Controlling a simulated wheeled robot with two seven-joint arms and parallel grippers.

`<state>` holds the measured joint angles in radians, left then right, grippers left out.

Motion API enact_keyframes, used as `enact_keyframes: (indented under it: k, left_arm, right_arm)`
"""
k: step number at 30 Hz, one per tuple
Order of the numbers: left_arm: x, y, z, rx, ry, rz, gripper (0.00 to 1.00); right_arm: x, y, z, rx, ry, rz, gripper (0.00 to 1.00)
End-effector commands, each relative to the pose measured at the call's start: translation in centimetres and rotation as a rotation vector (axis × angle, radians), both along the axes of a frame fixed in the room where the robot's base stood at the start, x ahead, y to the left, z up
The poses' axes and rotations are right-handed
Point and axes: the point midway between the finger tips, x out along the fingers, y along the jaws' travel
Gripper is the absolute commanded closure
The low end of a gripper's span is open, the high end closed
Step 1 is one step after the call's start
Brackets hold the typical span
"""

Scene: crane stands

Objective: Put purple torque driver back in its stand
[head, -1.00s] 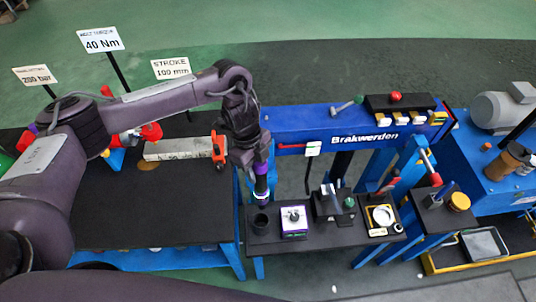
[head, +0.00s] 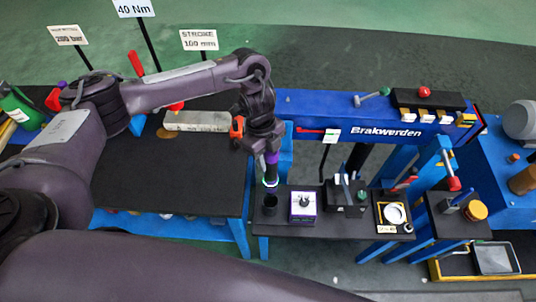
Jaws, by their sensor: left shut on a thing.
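My left gripper (head: 268,147) points down and is shut on the purple torque driver (head: 272,158). The driver hangs upright, its purple part just under the jaws and a dark lower part with a pale ring below. The upper part of the driver is hidden by the gripper. A black round cup-like stand (head: 269,206) is on the small dark table directly below the driver's lower end. I cannot tell whether the driver's tip touches the cup's mouth. My right gripper is not in view.
On the dark table (head: 330,228), a white box with a dial (head: 303,205) stands right of the cup, then a black block (head: 346,196) and a yellow-edged tray (head: 393,214). A blue beam (head: 340,112) runs behind. A wide black bench (head: 165,180) lies left.

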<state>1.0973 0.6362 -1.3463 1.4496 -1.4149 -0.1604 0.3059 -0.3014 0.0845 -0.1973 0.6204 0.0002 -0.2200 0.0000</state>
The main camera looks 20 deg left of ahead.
Motion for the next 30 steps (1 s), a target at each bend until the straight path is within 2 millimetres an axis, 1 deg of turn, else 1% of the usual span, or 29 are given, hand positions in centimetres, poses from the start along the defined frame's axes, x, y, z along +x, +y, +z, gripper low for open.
enact_keyframes:
  k: [1,6,15,23,30]
  left_arm:
    - [0.1,-0.1,-0.5,-0.003,-0.002,0.001,1.0]
    - [0.1,-0.1,-2.0,-0.003,-0.002,0.001,1.0]
    - [0.1,-0.1,-4.2,-0.003,-0.003,0.001,1.0]
    - [0.1,-0.1,-4.6,-0.004,-0.004,0.0,1.0]
    - [0.1,-0.1,-4.6,-0.004,-0.003,0.0,1.0]
  right_arm:
    - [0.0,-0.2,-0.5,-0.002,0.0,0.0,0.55]
    - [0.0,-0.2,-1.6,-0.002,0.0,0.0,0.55]
    - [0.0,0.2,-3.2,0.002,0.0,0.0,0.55]
    - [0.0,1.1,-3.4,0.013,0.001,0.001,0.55]
    - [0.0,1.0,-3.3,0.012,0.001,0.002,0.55]
